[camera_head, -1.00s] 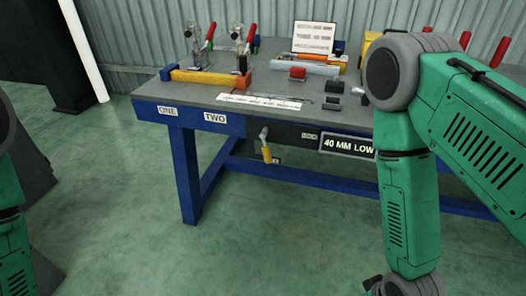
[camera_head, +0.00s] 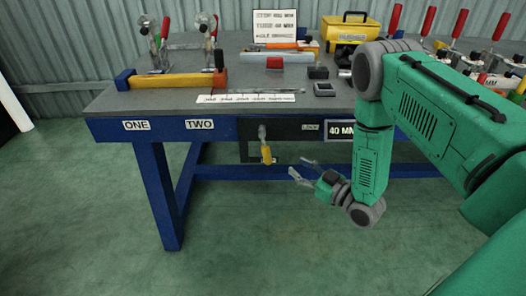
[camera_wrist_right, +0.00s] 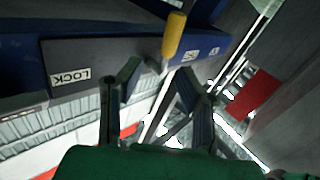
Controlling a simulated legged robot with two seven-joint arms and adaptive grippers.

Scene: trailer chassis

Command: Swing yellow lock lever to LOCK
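The yellow lock lever (camera_head: 266,153) hangs down from a dark panel (camera_head: 290,130) on the table's front edge, left of a small LOCK label (camera_head: 310,128). My right gripper (camera_head: 300,174) is to the right of the lever and a little lower, apart from it, with its fingers toward the lever. In the right wrist view the yellow lever handle (camera_wrist_right: 174,36) is beyond the fingertips, and the LOCK label (camera_wrist_right: 70,76) is at the left. The right gripper's fingers (camera_wrist_right: 158,78) are spread with nothing between them. My left gripper is out of view.
The blue table frame (camera_head: 162,195) stands behind and around the lever, with a leg to the left. A yellow bar fixture (camera_head: 170,81), clamps, small blocks and a yellow toolbox (camera_head: 345,28) are on the tabletop. The floor in front is clear.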

